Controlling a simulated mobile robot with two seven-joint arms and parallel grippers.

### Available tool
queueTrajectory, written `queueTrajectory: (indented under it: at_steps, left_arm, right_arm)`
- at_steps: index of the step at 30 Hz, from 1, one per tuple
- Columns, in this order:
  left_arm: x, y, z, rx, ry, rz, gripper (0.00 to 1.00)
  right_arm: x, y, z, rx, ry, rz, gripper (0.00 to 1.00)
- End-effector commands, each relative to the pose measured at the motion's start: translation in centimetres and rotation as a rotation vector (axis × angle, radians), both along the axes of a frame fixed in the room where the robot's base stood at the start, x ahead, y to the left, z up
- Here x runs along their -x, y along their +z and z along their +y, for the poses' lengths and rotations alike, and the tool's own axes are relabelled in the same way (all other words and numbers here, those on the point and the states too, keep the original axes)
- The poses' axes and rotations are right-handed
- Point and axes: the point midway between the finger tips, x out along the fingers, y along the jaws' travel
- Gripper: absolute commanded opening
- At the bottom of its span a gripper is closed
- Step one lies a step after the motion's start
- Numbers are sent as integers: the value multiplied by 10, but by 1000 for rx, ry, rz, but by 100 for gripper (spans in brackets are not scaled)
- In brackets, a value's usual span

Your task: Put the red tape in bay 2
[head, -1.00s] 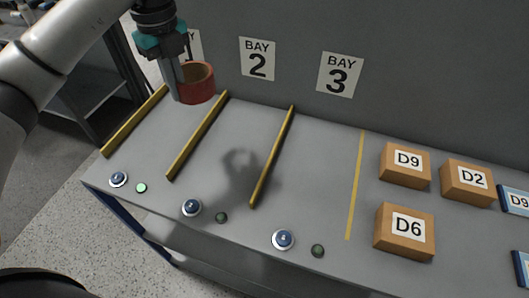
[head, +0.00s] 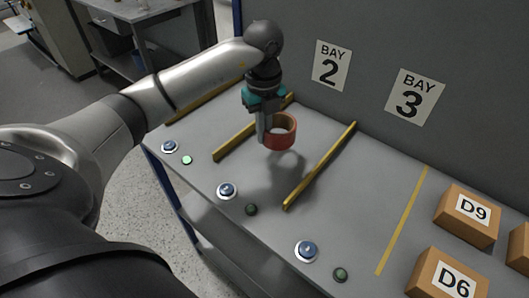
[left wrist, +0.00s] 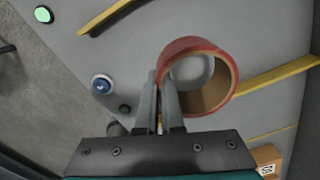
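The red tape (head: 280,139) is a thick ring with a tan inside. My left gripper (head: 264,141) is shut on one side of its wall, and the ring hangs above the bench. In the left wrist view, the two fingers (left wrist: 160,105) pinch the wall of the tape (left wrist: 226,62). The tape appears over bay 2, between two yellow dividers, with a shadow on the bench below it. The "BAY 2" sign (head: 332,67) is on the wall behind. My right gripper is not in view.
Yellow dividers (head: 232,144) and (head: 320,166) bound bay 2, whose visible floor is clear. Blue buttons (head: 227,191) and lamps line the front edge; the left lamp (head: 187,160) is lit green. Cartons, including D9 (head: 468,215) and D6 (head: 447,276), stand at right.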

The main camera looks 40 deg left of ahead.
Motion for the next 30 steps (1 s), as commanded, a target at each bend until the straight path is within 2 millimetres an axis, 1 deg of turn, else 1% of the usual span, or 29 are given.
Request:
queueTrajectory:
  at_steps: [1, 8, 15, 17, 23, 27, 28, 30]
  left_arm:
    - [0, -9, 0, -1, 1, 2, 0]
    - [0, -24, 0, 0, 1, 1, 0]
    - [0, -58, 0, -1, 0, 2, 0]
    - [0, -61, 0, -1, 0, 0, 0]
    - [0, -60, 0, 0, 0, -1, 0]
    - [0, -63, 0, 0, 0, -1, 0]
    - [0, -63, 0, -1, 0, 0, 6]
    - [0, -63, 0, -1, 0, 0, 14]
  right_arm:
    - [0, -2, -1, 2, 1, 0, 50]
    - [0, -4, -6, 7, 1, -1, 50]
    - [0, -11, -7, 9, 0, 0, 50]
    - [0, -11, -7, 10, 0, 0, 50]
    - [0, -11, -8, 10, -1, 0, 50]
    - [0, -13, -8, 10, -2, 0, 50]
    - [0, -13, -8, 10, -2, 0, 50]
    - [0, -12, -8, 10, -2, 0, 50]
